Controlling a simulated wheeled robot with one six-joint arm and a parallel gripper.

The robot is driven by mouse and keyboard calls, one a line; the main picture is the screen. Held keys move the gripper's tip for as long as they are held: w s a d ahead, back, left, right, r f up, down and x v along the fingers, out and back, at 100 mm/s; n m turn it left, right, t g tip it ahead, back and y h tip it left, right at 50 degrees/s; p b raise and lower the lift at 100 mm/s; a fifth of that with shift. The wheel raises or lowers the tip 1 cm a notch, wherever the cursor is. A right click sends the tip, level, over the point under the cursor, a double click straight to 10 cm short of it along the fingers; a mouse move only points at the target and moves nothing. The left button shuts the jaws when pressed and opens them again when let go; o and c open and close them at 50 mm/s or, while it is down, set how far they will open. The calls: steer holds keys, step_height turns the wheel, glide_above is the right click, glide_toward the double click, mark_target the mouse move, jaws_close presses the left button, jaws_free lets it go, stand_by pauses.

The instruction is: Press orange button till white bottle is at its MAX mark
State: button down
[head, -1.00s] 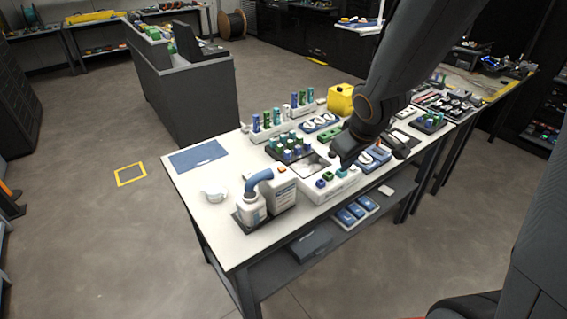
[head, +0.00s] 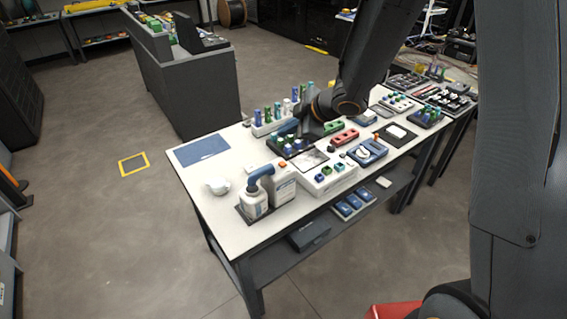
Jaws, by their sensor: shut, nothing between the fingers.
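A white bottle (head: 254,203) stands upright on a dark tray at the near left part of the table. The orange button (head: 283,165) is a small patch on top of the dispenser. The bottle's MAX mark and liquid level are too small to read. My gripper (head: 305,140) is shut and empty, above the back middle of the table, behind and right of the button and apart from it.
A white box with coloured knobs (head: 327,178) stands right of the dispenser. Racks of green and blue vials (head: 272,118) lie behind. A small white cup (head: 217,186) and a blue mat (head: 201,152) lie on the left, with clear tabletop around them.

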steer(key=b, duration=0.8)
glide_above(286, 164)
steer(key=shift+f, duration=3.35)
steer(key=shift+s+f+b, duration=0.1)
steer(key=shift+f+b, duration=0.55)
steer(key=shift+f, duration=0.35)
steer(key=shift+f, duration=0.1)
steer(key=shift+s+f, duration=0.1)
steer(key=shift+f, duration=0.25)
steer(key=shift+f+b, duration=0.45)
steer(key=shift+b, duration=0.05)
steer(key=shift+r, duration=0.1)
steer(key=shift+r+p, duration=0.85)
steer(key=shift+p, duration=0.25)
